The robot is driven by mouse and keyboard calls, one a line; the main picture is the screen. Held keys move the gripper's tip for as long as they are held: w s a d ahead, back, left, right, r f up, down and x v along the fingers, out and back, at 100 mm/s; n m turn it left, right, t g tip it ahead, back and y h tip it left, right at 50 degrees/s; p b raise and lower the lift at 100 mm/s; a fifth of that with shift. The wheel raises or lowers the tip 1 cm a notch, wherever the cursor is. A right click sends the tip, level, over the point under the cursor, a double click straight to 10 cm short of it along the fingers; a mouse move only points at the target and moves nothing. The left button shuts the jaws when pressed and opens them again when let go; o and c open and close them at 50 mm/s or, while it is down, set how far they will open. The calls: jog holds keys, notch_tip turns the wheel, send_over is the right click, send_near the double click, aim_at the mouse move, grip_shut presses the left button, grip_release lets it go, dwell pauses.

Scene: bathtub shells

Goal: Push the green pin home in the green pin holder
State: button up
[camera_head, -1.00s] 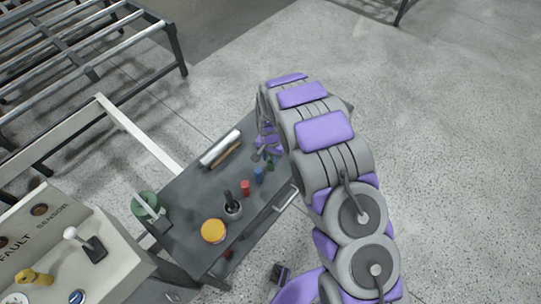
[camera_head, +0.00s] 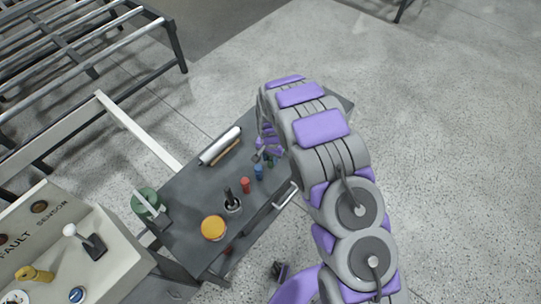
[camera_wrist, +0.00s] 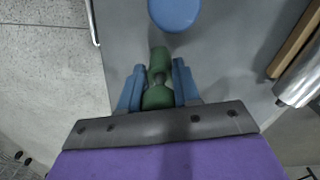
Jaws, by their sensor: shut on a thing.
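The green pin (camera_wrist: 158,97) sits between the blue fingertips of my gripper (camera_wrist: 158,85) in the wrist view, and the fingers are shut on it. More green, with a narrow neck between, shows just beyond the fingertips and looks like the green pin holder (camera_wrist: 160,58). Where pin ends and holder begins is unclear, so I cannot tell how deep the pin sits. In the head view my gripper (camera_head: 267,148) is low at the far part of the dark bench. Only a small bit of green shows beside it, and my arm hides part of the area.
A blue peg (camera_head: 259,171) stands close by, and a red one (camera_head: 245,185) beyond it. A dark cup (camera_head: 233,205) with a black handle and a yellow round lid (camera_head: 213,228) are nearer. A silver cylinder (camera_head: 220,146) and wooden stick (camera_head: 226,152) lie to the left.

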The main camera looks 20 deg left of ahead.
jog(key=shift+f, duration=1.1)
jog(key=o, duration=1.1)
jog(key=shift+r, duration=0.1)
notch_tip(320, 180, up, 16)
jog(key=shift+w+a+r+p, duration=0.1)
jog(key=shift+p, duration=1)
jog(key=shift+r, duration=0.4)
